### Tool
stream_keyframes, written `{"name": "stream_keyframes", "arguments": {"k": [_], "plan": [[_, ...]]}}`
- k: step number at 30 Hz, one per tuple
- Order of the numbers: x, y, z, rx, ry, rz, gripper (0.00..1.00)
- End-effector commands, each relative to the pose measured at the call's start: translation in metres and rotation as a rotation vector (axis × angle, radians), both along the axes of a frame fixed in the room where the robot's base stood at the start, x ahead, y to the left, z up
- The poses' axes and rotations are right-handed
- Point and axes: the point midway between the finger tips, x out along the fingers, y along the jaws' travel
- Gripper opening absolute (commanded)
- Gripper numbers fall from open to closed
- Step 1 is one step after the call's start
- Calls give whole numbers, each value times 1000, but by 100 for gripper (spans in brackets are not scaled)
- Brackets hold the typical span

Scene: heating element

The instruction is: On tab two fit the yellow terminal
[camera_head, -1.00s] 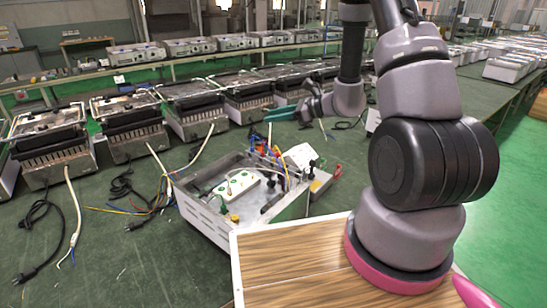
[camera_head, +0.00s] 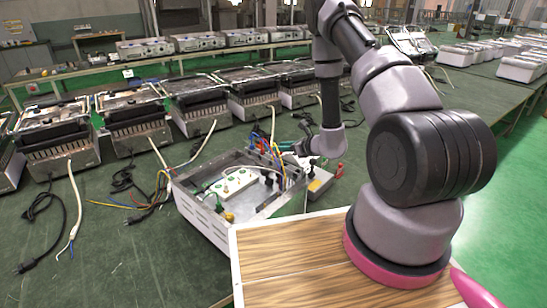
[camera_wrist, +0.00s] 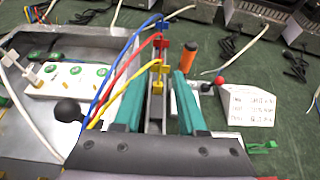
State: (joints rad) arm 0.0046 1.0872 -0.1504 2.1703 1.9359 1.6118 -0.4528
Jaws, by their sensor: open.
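The yellow terminal (camera_wrist: 157,72) is on the end of a yellow wire in the wrist view. It stands between the tips of my gripper (camera_wrist: 159,78), whose two teal fingers are apart on either side of it; contact is not visible. A red terminal (camera_wrist: 161,44) and a blue terminal (camera_wrist: 162,24) are in line beyond it on their own wires. In the head view, my gripper (camera_head: 289,147) is low at the right rear of the open metal housing (camera_head: 208,222). I cannot make out which tab is tab two.
A white block (camera_wrist: 70,79) with green round marks lies inside the housing. A black knob (camera_wrist: 68,111) is left of my gripper. An orange handle (camera_wrist: 189,54), a red knob (camera_wrist: 218,79) and a white card (camera_wrist: 250,106) are to the right. A wooden board (camera_head: 290,255) is in front.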

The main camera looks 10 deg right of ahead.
Motion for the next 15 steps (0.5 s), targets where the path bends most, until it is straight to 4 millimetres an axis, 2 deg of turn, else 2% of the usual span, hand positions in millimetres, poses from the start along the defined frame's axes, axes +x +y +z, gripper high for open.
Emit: {"name": "stream_keyframes", "arguments": {"k": [9,15], "plan": [[32,24,-18,0,0,4,40],[37,26,-20,0,1,2,40]]}}
